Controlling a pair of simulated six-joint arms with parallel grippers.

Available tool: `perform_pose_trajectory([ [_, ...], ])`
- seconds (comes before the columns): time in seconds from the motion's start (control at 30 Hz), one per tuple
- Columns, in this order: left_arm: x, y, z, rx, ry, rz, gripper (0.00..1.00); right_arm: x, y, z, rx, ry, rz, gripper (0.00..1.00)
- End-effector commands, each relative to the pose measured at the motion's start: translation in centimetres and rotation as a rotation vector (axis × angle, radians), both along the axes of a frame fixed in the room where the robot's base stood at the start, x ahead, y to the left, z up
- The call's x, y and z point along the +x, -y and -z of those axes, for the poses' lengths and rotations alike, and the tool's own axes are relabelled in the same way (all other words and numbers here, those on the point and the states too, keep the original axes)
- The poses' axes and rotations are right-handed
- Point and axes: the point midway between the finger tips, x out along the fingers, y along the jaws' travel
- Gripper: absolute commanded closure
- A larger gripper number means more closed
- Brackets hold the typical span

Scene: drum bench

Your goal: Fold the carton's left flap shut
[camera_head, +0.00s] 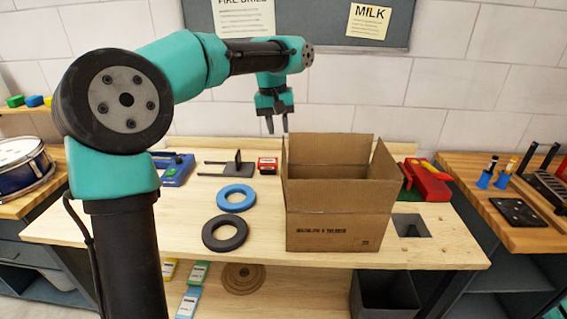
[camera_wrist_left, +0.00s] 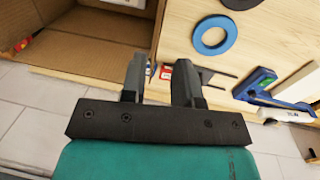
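The brown cardboard carton (camera_head: 338,224) stands open on the wooden bench, with its flaps raised. Its left flap (camera_head: 285,163) stands up along the left side, seen nearly edge-on. In the left wrist view the open carton (camera_wrist_left: 90,45) fills the upper left, and its inside shows. My left gripper (camera_head: 277,126) hangs fingers down, above and behind the carton's left side, apart from it. In the left wrist view its two fingers (camera_wrist_left: 161,80) are spread with nothing between them. My right gripper is out of view.
A blue ring (camera_head: 236,188) and a black ring (camera_head: 225,245) lie left of the carton. A red box (camera_head: 268,165) and a dark bracket (camera_head: 238,168) are behind them. A red tool (camera_head: 428,182) is at the carton's right.

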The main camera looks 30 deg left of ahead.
Motion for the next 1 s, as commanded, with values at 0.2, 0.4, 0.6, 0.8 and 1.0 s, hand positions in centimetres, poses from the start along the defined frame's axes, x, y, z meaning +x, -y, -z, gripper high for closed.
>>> perform_pose_trajectory([
  [0.2, 0.2, 0.4, 3.8, -0.001, -0.003, -0.001, 0.71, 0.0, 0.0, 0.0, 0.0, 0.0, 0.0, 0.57],
  [0.4, 0.4, 0.8, 7.2, 0.0, -0.004, -0.001, 0.71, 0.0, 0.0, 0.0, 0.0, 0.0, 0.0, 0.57],
  [0.6, 0.6, 1.1, 10.2, 0.0, -0.002, -0.001, 0.71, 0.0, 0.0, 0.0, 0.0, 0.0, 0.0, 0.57],
  [0.8, 0.6, 1.2, 11.5, 0.0, 0.0, 0.0, 0.71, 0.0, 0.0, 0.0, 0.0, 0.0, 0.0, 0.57],
  [1.0, 0.7, 1.2, 11.7, 0.0, 0.0, -0.001, 0.71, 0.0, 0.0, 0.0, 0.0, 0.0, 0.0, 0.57],
])
